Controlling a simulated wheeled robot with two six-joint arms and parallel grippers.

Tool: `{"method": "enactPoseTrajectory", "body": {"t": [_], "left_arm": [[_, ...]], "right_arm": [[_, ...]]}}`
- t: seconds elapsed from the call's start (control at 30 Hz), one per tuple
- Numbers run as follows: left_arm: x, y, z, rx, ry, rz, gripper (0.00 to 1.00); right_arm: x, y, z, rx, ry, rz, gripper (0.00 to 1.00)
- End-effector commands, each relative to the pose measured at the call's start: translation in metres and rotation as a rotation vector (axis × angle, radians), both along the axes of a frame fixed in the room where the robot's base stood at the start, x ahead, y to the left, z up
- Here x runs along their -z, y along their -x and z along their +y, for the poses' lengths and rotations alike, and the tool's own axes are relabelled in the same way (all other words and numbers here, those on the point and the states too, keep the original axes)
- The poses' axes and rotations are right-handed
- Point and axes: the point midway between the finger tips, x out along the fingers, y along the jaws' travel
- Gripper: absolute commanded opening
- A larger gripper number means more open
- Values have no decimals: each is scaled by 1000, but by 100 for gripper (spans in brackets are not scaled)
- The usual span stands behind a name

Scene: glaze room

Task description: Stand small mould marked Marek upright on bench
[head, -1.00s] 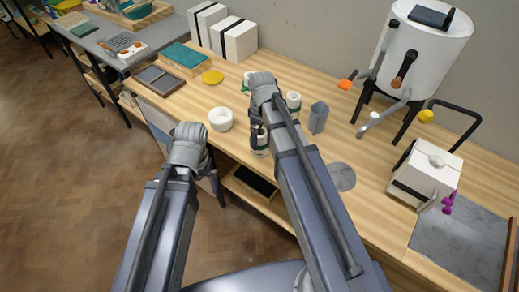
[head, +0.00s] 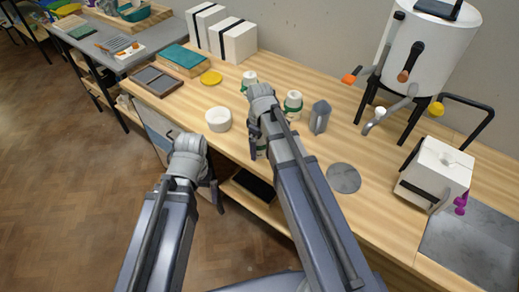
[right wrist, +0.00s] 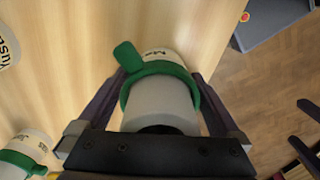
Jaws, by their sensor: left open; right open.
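Small white moulds with green bands stand on the wooden bench (head: 225,85): a back one (head: 251,78), a right one (head: 293,104) and a front one (head: 261,153), mostly hidden by my right arm. My right gripper (head: 254,130) is open above the bench. In the right wrist view a white mould (right wrist: 160,105) with a green band and tab lies between its open fingers. Dark writing shows on its far end, too small to read surely; I cannot tell whether it stands or lies. My left gripper (head: 214,197) is open and empty off the bench's front edge.
A white bowl (head: 219,119), a yellow disc (head: 211,78) and a grey prism-shaped block (head: 320,117) stand nearby. A grey round disc (head: 343,178) lies to the right. A white kiln-like drum (head: 425,45) and a white box (head: 435,172) stand further right.

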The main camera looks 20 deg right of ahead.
Motion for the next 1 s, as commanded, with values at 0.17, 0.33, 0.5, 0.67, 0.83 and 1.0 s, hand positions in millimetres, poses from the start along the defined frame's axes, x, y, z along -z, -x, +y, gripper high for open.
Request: {"method": "enactPoseTrajectory", "body": {"t": [0.17, 0.33, 0.5, 0.67, 0.83, 1.0], "left_arm": [[0, 0, 0, 0, 0, 0, 100], [0, 0, 0, 0, 0, 0, 100], [0, 0, 0, 0, 0, 0, 100], [0, 0, 0, 0, 0, 0, 100], [0, 0, 0, 0, 0, 0, 100], [0, 0, 0, 0, 0, 0, 100]], "right_arm": [[0, 0, 0, 0, 0, 0, 83], [0, 0, 0, 0, 0, 0, 64], [0, 0, 0, 0, 0, 0, 45], [0, 0, 0, 0, 0, 0, 27], [0, 0, 0, 0, 0, 0, 8], [0, 0, 0, 0, 0, 0, 8]]}}
